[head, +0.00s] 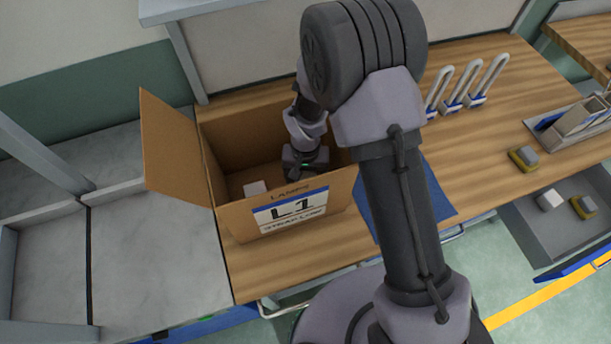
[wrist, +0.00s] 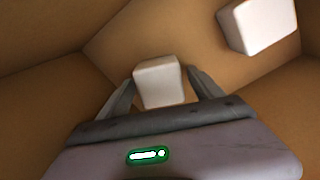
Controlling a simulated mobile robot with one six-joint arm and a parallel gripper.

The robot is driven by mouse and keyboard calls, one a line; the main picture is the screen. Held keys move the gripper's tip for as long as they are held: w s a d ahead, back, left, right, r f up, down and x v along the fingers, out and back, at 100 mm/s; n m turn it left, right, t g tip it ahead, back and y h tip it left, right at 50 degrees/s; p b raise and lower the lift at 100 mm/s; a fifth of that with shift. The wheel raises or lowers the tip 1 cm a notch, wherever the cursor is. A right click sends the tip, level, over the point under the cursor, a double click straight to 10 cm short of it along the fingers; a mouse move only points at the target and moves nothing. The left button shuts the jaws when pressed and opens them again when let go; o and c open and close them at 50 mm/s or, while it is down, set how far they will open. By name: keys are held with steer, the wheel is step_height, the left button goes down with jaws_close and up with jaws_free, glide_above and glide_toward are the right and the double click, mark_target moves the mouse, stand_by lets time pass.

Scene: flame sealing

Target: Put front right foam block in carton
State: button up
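The brown open carton (head: 236,222) stands on the left part of the wooden bench, with a label reading L1 on its front. My gripper (wrist: 160,80) reaches down inside it. In the head view the gripper (head: 301,172) hides this block. A second white foam block (head: 256,188) rests in the carton to the gripper's left; it also shows in the wrist view (wrist: 262,25), at upper right.
The carton's walls surround my gripper, and a flap (head: 173,150) opens out to the left. A blue mat (head: 433,192) lies right of the carton. Several upright white loops (head: 463,85), a grey-and-yellow item (head: 523,157) and an open drawer (head: 545,225) are further right.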

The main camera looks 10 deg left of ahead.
mark_target(305, 176)
step_height(305, 176, up, 12)
steer(key=p, duration=0.3)
steer(key=shift+r, duration=0.2)
